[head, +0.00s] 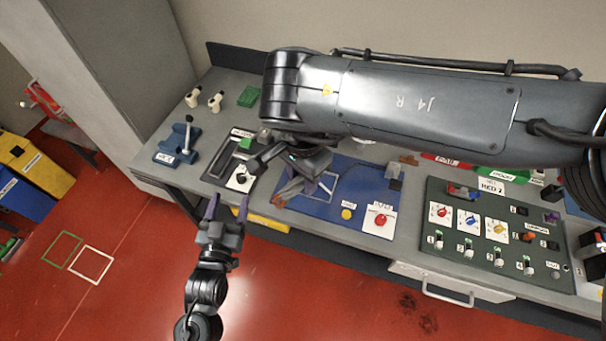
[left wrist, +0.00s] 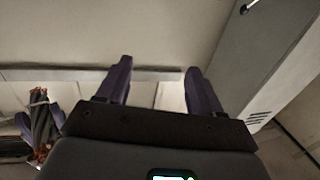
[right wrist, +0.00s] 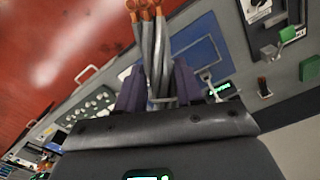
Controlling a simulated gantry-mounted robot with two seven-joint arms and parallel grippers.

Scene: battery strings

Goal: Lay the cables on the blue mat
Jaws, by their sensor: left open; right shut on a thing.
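The blue mat (head: 340,200) lies on the bench left of the grey switch panel; it also shows in the right wrist view (right wrist: 203,55). My right gripper (right wrist: 158,80) is shut on a bundle of grey cables (right wrist: 150,45) with copper-coloured ends. In the head view the cables (head: 289,190) are over the left part of the mat; contact with it cannot be told. My right arm hides part of the bench behind. My left gripper (head: 227,206) is open and empty at the front bench edge, left of the cables. The bundle (left wrist: 42,122) shows at the left of the left wrist view.
The switch panel (head: 490,262) stands right of the mat, with a red knob (head: 381,220) and yellow button (head: 347,213) on the mat's front right. A blue fixture (head: 178,145) and white fittings (head: 204,99) are at left. Red floor is open in front.

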